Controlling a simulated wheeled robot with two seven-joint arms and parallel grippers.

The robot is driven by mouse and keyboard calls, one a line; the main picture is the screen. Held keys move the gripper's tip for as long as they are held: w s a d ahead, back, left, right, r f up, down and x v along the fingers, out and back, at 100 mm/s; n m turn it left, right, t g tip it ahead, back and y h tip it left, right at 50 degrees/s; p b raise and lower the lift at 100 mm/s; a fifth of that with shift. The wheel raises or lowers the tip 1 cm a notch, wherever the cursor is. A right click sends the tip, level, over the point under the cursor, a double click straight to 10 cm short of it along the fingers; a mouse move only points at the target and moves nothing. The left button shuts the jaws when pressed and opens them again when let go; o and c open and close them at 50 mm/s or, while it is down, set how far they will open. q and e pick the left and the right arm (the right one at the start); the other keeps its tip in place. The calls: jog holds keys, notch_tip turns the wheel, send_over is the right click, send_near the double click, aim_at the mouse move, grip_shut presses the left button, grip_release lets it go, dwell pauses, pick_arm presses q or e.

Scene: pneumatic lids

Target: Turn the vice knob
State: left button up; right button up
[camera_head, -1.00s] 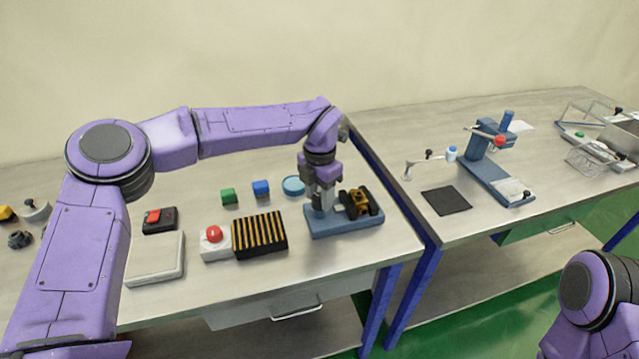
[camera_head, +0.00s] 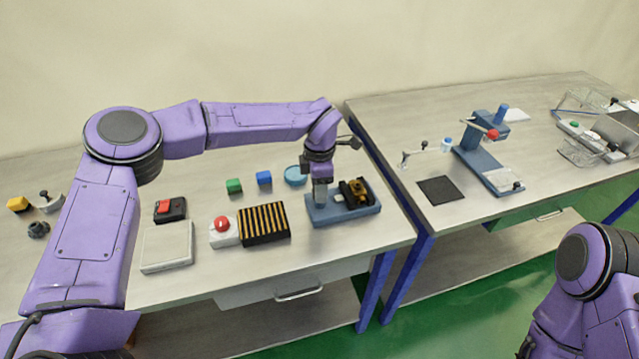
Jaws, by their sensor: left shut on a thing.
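The vice has a blue base (camera_head: 343,212) near the right end of the left table. A black and yellow-brown block (camera_head: 355,191) sits on the right part of the base. My left gripper (camera_head: 319,195) points straight down over the left part of the base, beside the block. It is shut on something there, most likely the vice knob. The knob itself is hidden behind the fingers. My right gripper is out of the picture; only part of my right arm shows at the lower right.
A second table with a blue stand (camera_head: 483,165) is on the right.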

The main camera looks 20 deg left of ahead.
pick_arm(q)
jog(key=shift+w+r, duration=0.1)
jog(key=shift+r, duration=0.05)
jog(key=o, duration=1.1)
jog(key=shift+c, duration=0.2)
jog(key=shift+r+b, duration=0.3)
jog(key=shift+r, duration=0.05)
notch_tip(320, 180, up, 10)
jog(key=b, duration=0.2)
jog(key=shift+f, duration=0.15)
jog(key=shift+a, duration=0.15)
